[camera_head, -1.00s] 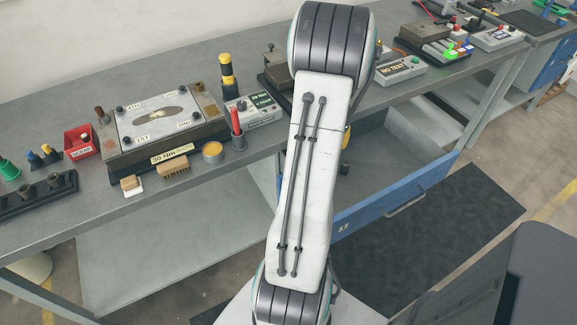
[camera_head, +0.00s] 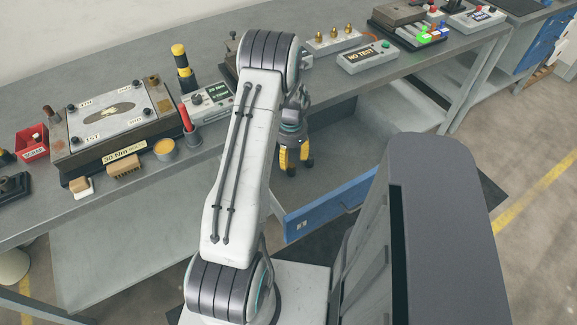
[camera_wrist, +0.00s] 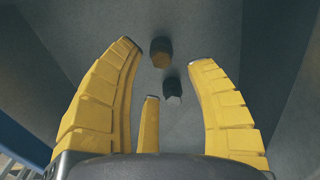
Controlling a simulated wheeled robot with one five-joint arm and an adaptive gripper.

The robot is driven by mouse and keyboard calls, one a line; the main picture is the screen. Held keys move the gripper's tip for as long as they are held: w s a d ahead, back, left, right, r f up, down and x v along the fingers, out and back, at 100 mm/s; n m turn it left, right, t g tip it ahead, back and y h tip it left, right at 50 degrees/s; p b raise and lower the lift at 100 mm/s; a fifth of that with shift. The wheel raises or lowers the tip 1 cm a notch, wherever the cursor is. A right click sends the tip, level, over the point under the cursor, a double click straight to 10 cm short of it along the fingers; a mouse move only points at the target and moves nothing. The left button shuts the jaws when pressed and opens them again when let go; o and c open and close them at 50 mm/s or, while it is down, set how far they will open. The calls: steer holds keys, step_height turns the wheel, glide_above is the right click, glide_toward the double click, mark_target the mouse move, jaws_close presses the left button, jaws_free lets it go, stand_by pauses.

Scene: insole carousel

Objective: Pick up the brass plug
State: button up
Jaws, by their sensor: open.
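A brass-coloured hexagonal piece, which looks like the brass plug (camera_wrist: 160,52), lies on the grey floor of the open drawer, just beyond my fingertips in the wrist view. A dark hexagonal plug (camera_wrist: 172,87) lies close to it, nearer my palm in the picture. My gripper (camera_head: 296,164) hangs over the open drawer with its yellow fingers pointing down. The fingers are spread and hold nothing. In the head view neither plug in the drawer can be made out, with my gripper and arm over that area.
The blue drawer front (camera_head: 330,207) stands out below the bench. Several brass-tipped pegs stand on a pale block (camera_head: 333,44).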

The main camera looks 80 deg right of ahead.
mark_target(292, 165)
steer(key=shift+s+d+f+p, duration=0.1)
steer(key=shift+f+p, duration=0.15)
steer(key=shift+f, duration=1.1)
steer(key=shift+d+f+p, duration=0.1)
steer(key=shift+f+p, duration=0.15)
steer(key=shift+f, duration=1.05)
steer(key=shift+a, duration=0.1)
jaws_close()
